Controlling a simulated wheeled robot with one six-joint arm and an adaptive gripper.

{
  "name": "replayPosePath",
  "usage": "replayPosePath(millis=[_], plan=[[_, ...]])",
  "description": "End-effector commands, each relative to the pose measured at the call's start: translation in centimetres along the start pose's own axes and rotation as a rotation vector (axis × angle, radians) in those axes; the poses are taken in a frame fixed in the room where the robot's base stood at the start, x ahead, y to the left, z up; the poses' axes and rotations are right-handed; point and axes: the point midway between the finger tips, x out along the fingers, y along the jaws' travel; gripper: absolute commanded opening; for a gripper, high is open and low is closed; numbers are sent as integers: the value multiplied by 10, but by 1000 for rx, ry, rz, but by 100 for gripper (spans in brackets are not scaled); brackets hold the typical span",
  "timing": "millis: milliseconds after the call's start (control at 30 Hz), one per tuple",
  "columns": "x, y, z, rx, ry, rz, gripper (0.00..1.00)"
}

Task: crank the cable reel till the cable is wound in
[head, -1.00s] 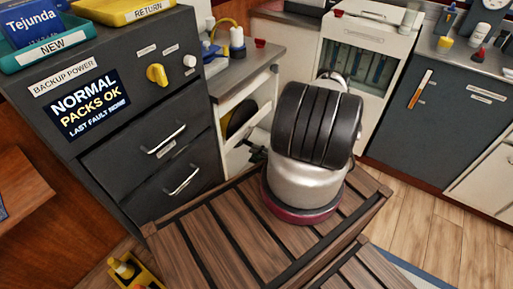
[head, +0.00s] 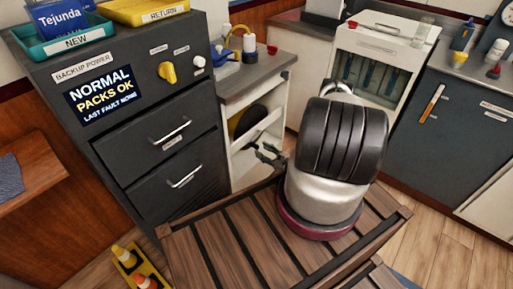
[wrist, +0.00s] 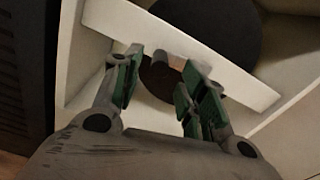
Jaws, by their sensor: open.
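The cable reel appears as a dark round disc (head: 246,121) inside the open white cabinet, with a yellowish edge at its left. In the wrist view the dark disc (wrist: 208,28) lies beyond a slanted white board (wrist: 215,68), which covers part of it. A small dark brown rounded part (wrist: 160,78) shows below the board between my fingers; I cannot tell whether it is the crank or the reel's edge. My gripper (wrist: 160,88) is open, its green-padded fingers on either side of that part.
A dark backup power cabinet (head: 150,130) with drawers stands close on the left. A counter (head: 262,75) with small items is above the reel's cabinet. A yellow tray with small cones (head: 138,268) lies on the floor at lower left. White cabinet walls flank the gripper.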

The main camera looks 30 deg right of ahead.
Motion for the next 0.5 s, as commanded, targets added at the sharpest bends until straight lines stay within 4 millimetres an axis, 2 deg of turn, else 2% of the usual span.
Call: replayPosePath(millis=[100, 233, 500], plan=[[22, 1, 0, 0, -1, 4, 42], [38, 0, 0, 0, -1, 2, 42], [48, 0, 0, 3, 0, 0, 42]])
